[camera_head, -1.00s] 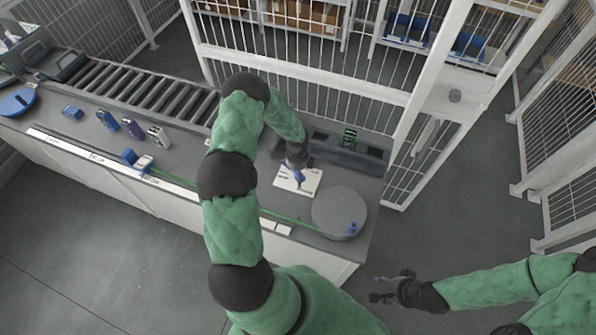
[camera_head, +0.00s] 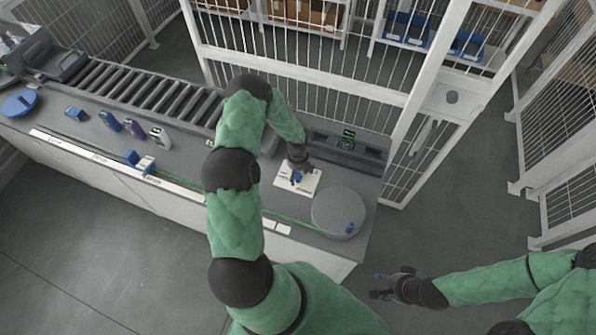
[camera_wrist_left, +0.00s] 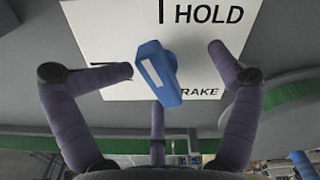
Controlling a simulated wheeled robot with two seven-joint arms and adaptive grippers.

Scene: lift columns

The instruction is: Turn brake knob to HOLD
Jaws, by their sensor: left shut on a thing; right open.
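The blue brake knob (camera_head: 296,177) sits on a white plate (camera_head: 312,184) on the counter. In the left wrist view the knob (camera_wrist_left: 158,75) has a white stripe and leans with its top slightly left. The plate (camera_wrist_left: 110,25) shows HOLD at top right beside a black tick, another tick at left, and a partly covered BRAKE. My right gripper (camera_head: 378,284) is open and empty over the floor.
A grey round disc (camera_head: 338,212) with a small blue piece stands right of the plate. A dark panel (camera_head: 345,150) lies behind it. Roller conveyor (camera_head: 140,92) and several small boxes are to the left. A white fence (camera_head: 300,75) stands behind the counter.

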